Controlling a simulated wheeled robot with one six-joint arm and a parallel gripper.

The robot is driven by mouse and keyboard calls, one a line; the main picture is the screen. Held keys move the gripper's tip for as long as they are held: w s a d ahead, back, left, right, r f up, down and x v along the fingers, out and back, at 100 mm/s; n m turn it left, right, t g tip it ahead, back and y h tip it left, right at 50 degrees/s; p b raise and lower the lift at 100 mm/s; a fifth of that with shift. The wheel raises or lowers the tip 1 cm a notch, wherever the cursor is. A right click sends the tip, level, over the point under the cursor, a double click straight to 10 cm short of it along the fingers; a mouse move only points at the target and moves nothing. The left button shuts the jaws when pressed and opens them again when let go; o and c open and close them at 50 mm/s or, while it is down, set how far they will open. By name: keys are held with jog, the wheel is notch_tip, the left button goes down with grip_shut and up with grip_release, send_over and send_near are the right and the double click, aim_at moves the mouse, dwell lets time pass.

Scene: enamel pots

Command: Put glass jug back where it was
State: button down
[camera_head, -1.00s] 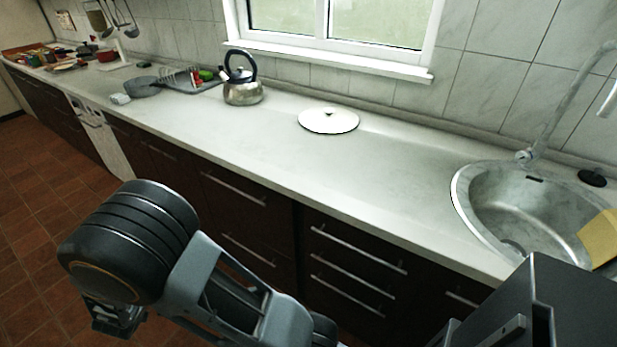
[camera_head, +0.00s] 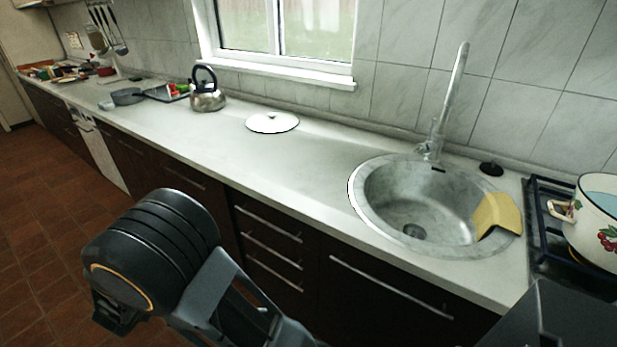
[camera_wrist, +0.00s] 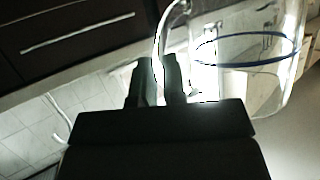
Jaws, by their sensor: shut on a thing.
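My gripper (camera_wrist: 160,75) is shut on the handle of the glass jug (camera_wrist: 245,75) in the wrist view. The jug is clear, with a dark blue ring around its body, and lies to the right of the fingers. Its far end is cut off by the frame edge. In the head view my arm is low in front of the counter, and neither the jug nor the fingertips can be made out there.
The counter (camera_head: 290,165) has a clear stretch between the white lid (camera_head: 272,122) and the sink (camera_head: 385,210). A kettle (camera_head: 208,100) stands further left. A yellow cloth (camera_head: 497,215) lies over the sink's right edge. An enamel pot (camera_head: 597,225) stands on the hob (camera_head: 545,205) at right.

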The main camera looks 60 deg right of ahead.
jog(key=d+r+m+g+h, duration=0.1)
jog(key=d+r+m+g, duration=0.2)
jog(key=d+r, duration=0.55)
jog(key=s+d+r+m+g+y, duration=0.1)
jog(key=s+d+r+m+g, duration=0.95)
jog(key=s+d+r, duration=0.75)
jog(key=shift+n+g, duration=0.25)
jog(key=shift+g, duration=0.2)
jog(key=shift+w+d+f+p, duration=0.25)
jog(key=shift+d+f, duration=1.95)
jog(key=shift+d, duration=0.15)
jog(key=shift+w+d+f+p, duration=0.25)
jog(key=shift+w+d+f, duration=0.05)
jog(key=shift+d+f, duration=2.05)
jog(key=shift+w+d+f+p, duration=0.25)
jog(key=shift+d+f, duration=1.85)
jog(key=shift+d, duration=0.3)
jog(key=shift+f, duration=0.15)
jog(key=c, duration=1.2)
grip_release()
